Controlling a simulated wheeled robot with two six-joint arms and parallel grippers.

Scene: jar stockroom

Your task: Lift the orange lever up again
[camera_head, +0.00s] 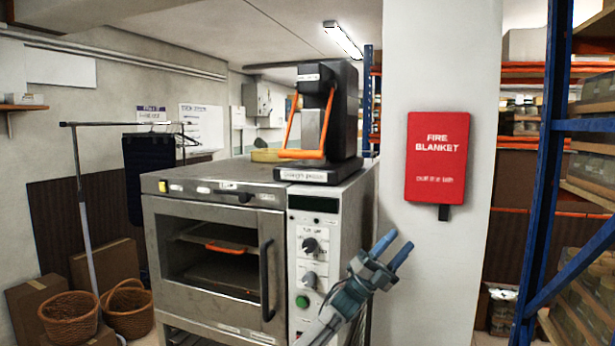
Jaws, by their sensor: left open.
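The orange lever (302,154) is a U-shaped bar on a black machine (338,110) that stands on top of a grey oven. The lever hangs low, its cross bar near the machine's base and its side arms slanting up to the machine's head. My left gripper (398,243) is blue-grey, open and empty. It is in front of the oven's right side and the white pillar, to the right of the lever and lower than it, well apart from it. My right gripper is not in view.
The oven (215,232) has a dark door handle, knobs and a green button on its front. A red fire blanket box (437,157) hangs on the white pillar (430,60). Blue-framed shelving (553,150) stands at right. Wicker baskets (128,308) and cartons lie at lower left.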

